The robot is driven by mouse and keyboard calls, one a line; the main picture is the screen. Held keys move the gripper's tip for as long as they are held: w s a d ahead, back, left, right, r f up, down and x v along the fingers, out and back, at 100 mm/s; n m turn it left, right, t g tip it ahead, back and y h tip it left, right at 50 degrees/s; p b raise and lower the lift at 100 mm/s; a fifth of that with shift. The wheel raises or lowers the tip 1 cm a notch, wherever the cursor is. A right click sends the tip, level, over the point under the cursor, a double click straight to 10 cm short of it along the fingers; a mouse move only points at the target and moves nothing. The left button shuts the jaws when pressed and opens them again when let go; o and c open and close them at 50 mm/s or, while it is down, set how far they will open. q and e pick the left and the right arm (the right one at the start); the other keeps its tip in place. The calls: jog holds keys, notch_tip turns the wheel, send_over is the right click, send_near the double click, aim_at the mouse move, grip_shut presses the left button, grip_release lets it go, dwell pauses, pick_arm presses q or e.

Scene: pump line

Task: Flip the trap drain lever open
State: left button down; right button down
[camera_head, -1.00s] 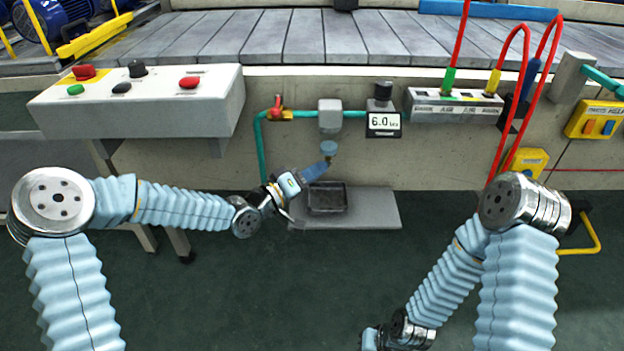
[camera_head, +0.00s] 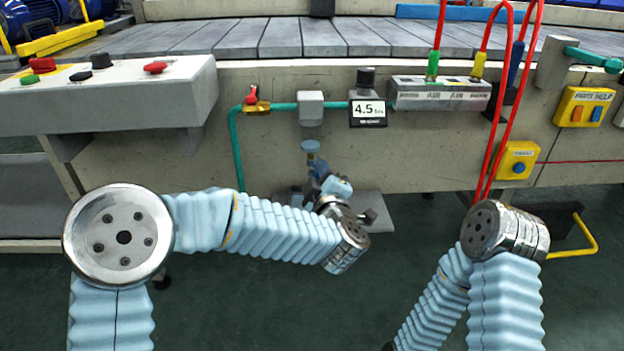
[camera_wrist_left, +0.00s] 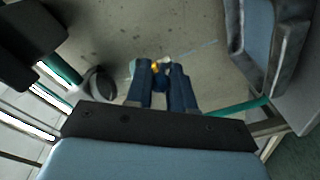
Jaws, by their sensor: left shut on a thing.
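The trap is a grey box (camera_head: 311,108) on the teal pipe, with a blue bowl (camera_head: 310,146) below it. My left gripper (camera_head: 316,163) is directly under the bowl, pointing up at it. In the left wrist view its blue fingers (camera_wrist_left: 161,74) are close together on a small yellow piece (camera_wrist_left: 157,66), which looks like the drain lever. The lever is too small and covered by the gripper in the head view, so its angle cannot be told. My right arm's end runs out of the bottom of the head view, and its gripper is not seen.
A red-handled brass valve (camera_head: 255,105) is left of the trap. A gauge (camera_head: 367,112) reading 4.5 is to its right. A grey ledge (camera_head: 372,207) lies below, partly behind my left arm. A grey control box (camera_head: 110,95) is at left. Red hoses (camera_head: 495,130) hang at right.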

pick_arm(q)
jog(key=shift+w+d+n+g+y+p, duration=0.25)
jog(key=shift+d+n+g+y+p, duration=0.2)
jog(key=shift+n+y, duration=0.7)
jog(key=shift+w+d+n+g+y+p, duration=0.3)
jog(key=shift+n+g+y, duration=0.4)
jog(key=shift+y, duration=0.9)
jog(key=shift+w+d+n+g+y+p, duration=0.3)
jog(key=shift+d+n+g+y, duration=0.1)
jog(key=shift+n+y, duration=0.8)
jog(key=shift+y, duration=0.35)
jog(key=c, duration=1)
grip_release()
